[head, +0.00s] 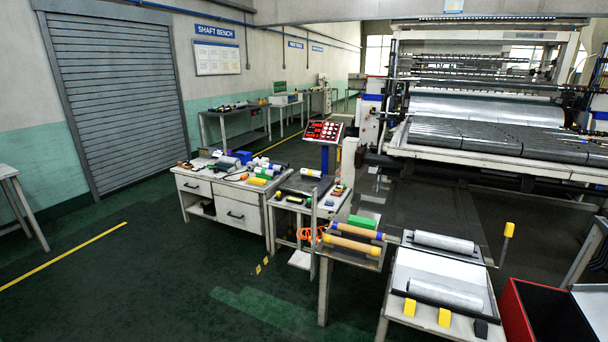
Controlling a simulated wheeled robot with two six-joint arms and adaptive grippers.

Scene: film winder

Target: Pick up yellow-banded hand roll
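Several small rolls lie on the white-topped workbench (213,189) left of centre. One short roll with yellow on it (258,181) lies near the bench's right front; it is too small to tell whether it is the yellow-banded hand roll. Two tan rolls lie on a small stand nearer to me: one with blue ends (355,230) and one with a yellow end (352,245). Neither of my grippers is in view.
A white table (452,318) at the front right holds silver rolls (444,242) and yellow blocks. A red bin (540,312) stands to its right. The large film machine (490,110) fills the back right. The green floor (150,270) is clear at the left front.

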